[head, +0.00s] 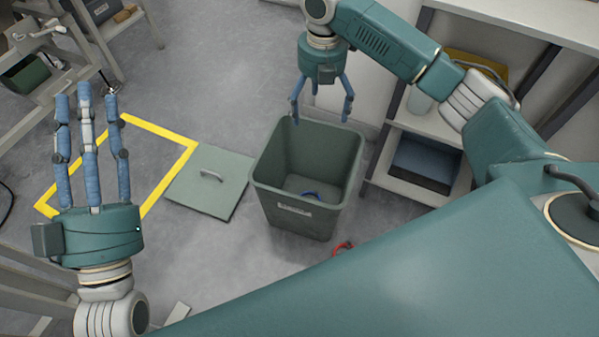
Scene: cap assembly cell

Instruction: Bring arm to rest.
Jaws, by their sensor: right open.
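My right gripper (321,108) hangs with its fingers pointing down over the back rim of a grey-green bin (293,208). Its blue fingers are spread and nothing is between them. My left gripper (87,92) is at the left with its straight fingers pointing up the picture. Its fingers stand apart and hold nothing that I can see.
A flat grey-green lid with a handle (208,190) lies left of the bin. A yellow floor outline (160,128) is beyond my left gripper. A small red thing (343,247) lies near the bin. White shelves (415,187) stand at the right. Grey floor is clear behind the lid.

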